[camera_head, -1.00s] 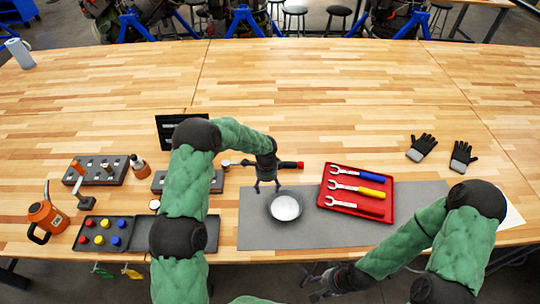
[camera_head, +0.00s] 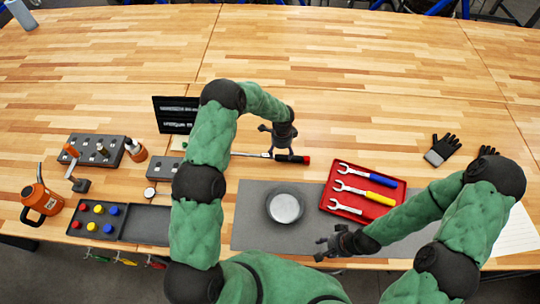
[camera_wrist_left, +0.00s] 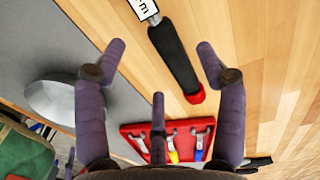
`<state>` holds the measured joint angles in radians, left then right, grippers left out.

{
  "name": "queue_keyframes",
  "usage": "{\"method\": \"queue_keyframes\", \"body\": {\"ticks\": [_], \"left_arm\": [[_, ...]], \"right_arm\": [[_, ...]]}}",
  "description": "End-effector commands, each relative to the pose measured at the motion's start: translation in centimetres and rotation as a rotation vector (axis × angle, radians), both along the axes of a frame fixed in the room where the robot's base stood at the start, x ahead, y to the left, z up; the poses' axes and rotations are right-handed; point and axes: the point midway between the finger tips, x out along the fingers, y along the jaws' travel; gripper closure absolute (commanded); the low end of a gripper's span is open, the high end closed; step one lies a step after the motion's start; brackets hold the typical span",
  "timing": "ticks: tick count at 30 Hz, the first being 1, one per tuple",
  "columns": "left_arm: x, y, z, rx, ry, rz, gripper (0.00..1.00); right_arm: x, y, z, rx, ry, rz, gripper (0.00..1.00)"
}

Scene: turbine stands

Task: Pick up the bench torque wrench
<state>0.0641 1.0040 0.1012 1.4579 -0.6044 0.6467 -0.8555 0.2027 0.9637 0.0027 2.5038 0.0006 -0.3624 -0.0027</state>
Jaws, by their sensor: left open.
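The bench torque wrench (camera_head: 292,158) lies on the wooden bench behind the grey mat, with a metal shaft, a black grip and a red end. Part of its shaft is hidden behind my left gripper (camera_head: 279,143). In the left wrist view, the black grip (camera_wrist_left: 177,58) lies between and beyond the spread fingers of my left gripper (camera_wrist_left: 161,52), with nothing held. The left gripper is open above the wrench. My right gripper (camera_head: 325,246) is near the front edge of the mat; its fingers look spread and empty.
A red tray (camera_head: 394,198) with several open-ended wrenches sits on the mat at right. A round metal dish (camera_head: 285,207) stands on the grey mat (camera_head: 249,225). Gloves (camera_head: 441,149) lie at right. An orange oil can (camera_head: 40,203) stands far left.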

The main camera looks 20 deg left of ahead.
Motion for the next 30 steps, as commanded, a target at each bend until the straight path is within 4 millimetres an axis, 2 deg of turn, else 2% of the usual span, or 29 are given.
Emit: {"method": "queue_keyframes", "body": {"ticks": [8, 18, 28, 29, 30], "left_arm": [[0.0, 0.0, -1.7, -0.001, 0.002, 0.0, 0.29], [0.1, 0.0, -5.4, 0.0, 0.001, 0.001, 0.29], [0.1, -0.1, -6.0, -0.001, -0.001, 0.001, 0.29], [0.1, -0.1, -6.0, -0.001, -0.001, 0.001, 0.32], [0.1, -0.1, -6.0, -0.001, -0.001, 0.001, 0.43]], "right_arm": [[0.0, 0.0, 0.5, 0.0, -0.001, 0.0, 0.6], [0.0, 0.0, 1.5, 0.0, -0.001, 0.0, 0.6], [0.0, 0.0, 1.6, 0.0, -0.001, 0.0, 0.6], [0.0, 0.0, 1.6, 0.0, -0.001, 0.0, 0.6], [0.0, 0.0, 1.6, 0.0, -0.001, 0.0, 0.6]]}}
